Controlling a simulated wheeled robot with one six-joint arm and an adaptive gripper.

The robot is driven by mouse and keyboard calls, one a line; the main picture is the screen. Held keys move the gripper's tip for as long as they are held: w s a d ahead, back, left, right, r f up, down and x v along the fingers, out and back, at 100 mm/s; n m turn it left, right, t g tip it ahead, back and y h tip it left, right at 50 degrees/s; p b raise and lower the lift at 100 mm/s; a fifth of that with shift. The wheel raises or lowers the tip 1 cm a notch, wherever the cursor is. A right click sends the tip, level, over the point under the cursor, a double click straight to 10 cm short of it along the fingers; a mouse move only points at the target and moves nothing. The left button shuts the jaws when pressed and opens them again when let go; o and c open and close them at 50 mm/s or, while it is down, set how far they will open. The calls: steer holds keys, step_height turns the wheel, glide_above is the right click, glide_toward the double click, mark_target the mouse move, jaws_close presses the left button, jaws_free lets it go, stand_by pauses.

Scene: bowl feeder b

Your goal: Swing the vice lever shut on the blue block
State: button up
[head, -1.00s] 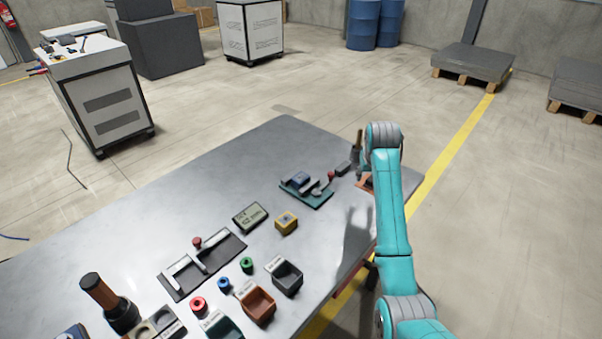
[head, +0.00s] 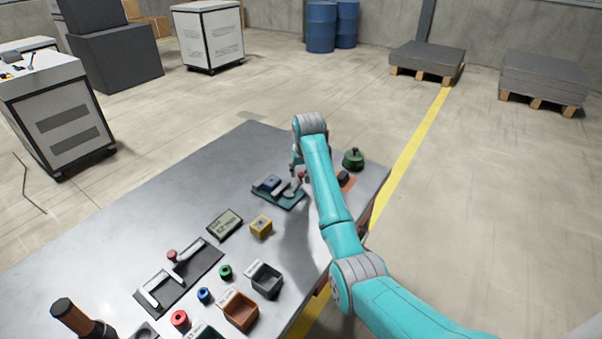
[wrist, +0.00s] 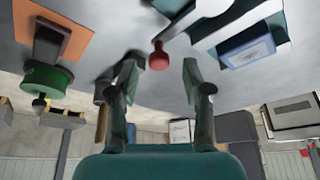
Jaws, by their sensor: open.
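The vice (head: 283,201) has a teal-green base and lies on the grey table. The blue block (head: 271,182) sits in it, and it also shows at the upper right of the wrist view (wrist: 247,51). The lever's red knob (wrist: 158,58) is in the upper middle of the wrist view, at the gap between my fingertips; in the head view it shows small beside my arm (head: 303,176). My gripper (wrist: 160,76) is open, with a finger on each side of the knob and no visible grip on it. In the head view my arm partly hides the gripper and lever.
A green round object (head: 353,159) and an orange plate (head: 347,182) with a dark block lie right of my arm. A yellow block (head: 261,227), a small display (head: 225,224) and several coloured bins and rings stand nearer. The table's far left is bare.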

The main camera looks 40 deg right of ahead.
steer(key=shift+x, duration=0.9)
jaws_close()
